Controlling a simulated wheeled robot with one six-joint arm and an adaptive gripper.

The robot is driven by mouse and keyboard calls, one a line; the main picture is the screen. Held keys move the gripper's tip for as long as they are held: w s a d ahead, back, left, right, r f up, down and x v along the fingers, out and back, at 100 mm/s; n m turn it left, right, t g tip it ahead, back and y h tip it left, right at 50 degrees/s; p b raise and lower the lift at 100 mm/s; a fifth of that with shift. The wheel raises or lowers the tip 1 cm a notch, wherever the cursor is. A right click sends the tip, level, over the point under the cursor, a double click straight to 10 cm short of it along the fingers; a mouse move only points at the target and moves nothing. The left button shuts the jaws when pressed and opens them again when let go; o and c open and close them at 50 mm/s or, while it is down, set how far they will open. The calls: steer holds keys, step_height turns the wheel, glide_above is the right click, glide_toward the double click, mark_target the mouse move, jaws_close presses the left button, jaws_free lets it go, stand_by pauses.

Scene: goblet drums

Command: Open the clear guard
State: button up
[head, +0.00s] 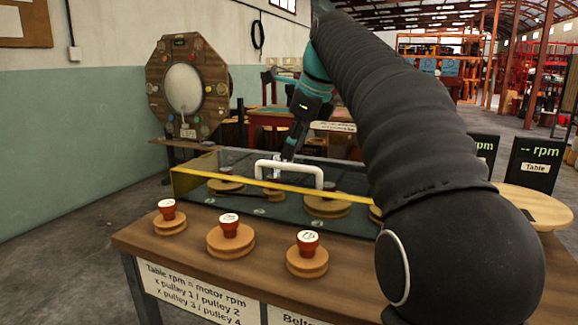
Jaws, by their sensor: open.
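The clear guard (340,193) is a see-through cover with a yellow front edge, lying shut over the pulleys on the wooden bench. A white bar handle (289,166) stands up at its front. My gripper (287,156) is open and sits at the handle, just behind its top bar as seen from here. The fingertips are small and partly behind the bar, so I cannot tell whether they touch it. My arm crosses the view from the lower right and hides the guard's right end.
Several wooden pulleys with red knobs, such as this one (229,238), stand on the bench (190,258) in front of the guard. Two black rpm displays (537,163) and a round wooden table (535,206) are at the right. A wooden octagonal board (187,88) stands behind left.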

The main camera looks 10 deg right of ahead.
mark_target(289, 165)
steer(key=shift+b+x, duration=0.4)
steer(key=shift+x, duration=1.65)
jaws_close()
